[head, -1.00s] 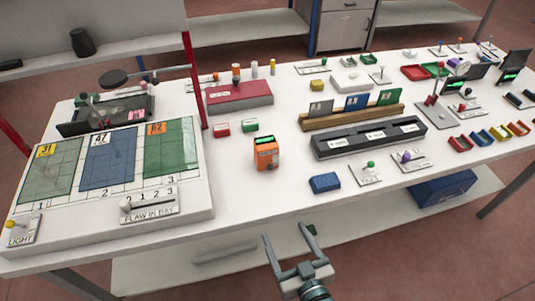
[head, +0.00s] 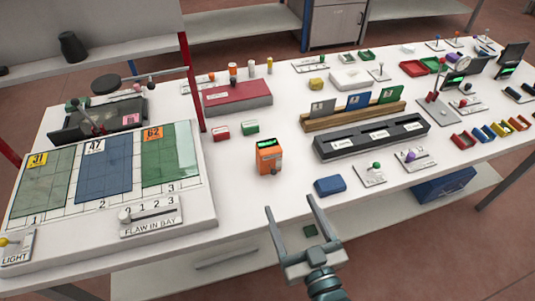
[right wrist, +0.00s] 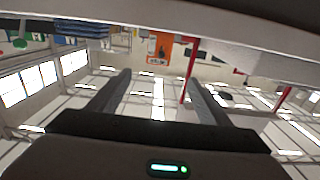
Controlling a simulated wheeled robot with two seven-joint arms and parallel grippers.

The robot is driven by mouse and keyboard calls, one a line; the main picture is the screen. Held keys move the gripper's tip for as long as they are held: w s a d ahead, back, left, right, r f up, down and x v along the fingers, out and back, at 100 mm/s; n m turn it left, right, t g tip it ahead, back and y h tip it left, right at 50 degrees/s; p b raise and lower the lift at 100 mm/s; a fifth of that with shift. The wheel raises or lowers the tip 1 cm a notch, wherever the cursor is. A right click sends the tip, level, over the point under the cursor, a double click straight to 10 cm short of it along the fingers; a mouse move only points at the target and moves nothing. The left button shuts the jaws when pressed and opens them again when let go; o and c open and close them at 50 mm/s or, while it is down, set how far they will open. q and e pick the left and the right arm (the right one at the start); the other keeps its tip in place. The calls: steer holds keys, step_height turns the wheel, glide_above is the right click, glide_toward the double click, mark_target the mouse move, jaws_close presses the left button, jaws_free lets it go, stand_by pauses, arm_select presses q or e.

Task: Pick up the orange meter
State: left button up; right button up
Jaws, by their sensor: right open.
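The orange meter (head: 268,157) stands upright on the white table, near its front edge, with a dark green-lit display on top. My right gripper (head: 290,207) is open and empty, in front of the table edge and below the meter in the head view, apart from it. In the right wrist view the two fingers (right wrist: 153,84) are spread with nothing between them. An orange shape shows small beyond them there, but I cannot tell whether it is the meter. My left gripper is not in view.
A blue block (head: 330,186) lies right of the meter. Red (head: 221,134) and green (head: 250,127) small blocks sit behind it. The panel with coloured sheets (head: 195,214) is at left. A black slotted rack (head: 372,137) is at right. The table around the meter is clear.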

steer(key=p, duration=0.4)
glide_toward(272, 156)
steer(key=x, duration=0.4)
steer(key=shift+w+a+f, duration=0.25)
steer(key=shift+a+f, duration=0.05)
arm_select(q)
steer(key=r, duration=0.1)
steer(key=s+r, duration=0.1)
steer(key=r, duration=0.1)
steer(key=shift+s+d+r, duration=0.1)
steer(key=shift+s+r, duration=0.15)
arm_select(e)
steer(key=shift+w+a+f, duration=0.1)
steer(key=shift+w, duration=0.25)
steer(key=shift+w, duration=0.2)
steer(key=p+x, duration=0.1)
steer(key=x, duration=0.1)
steer(key=r+p+x, duration=0.1)
steer(key=x, duration=0.1)
steer(key=shift+w+f, duration=0.15)
steer(key=shift+w, duration=0.25)
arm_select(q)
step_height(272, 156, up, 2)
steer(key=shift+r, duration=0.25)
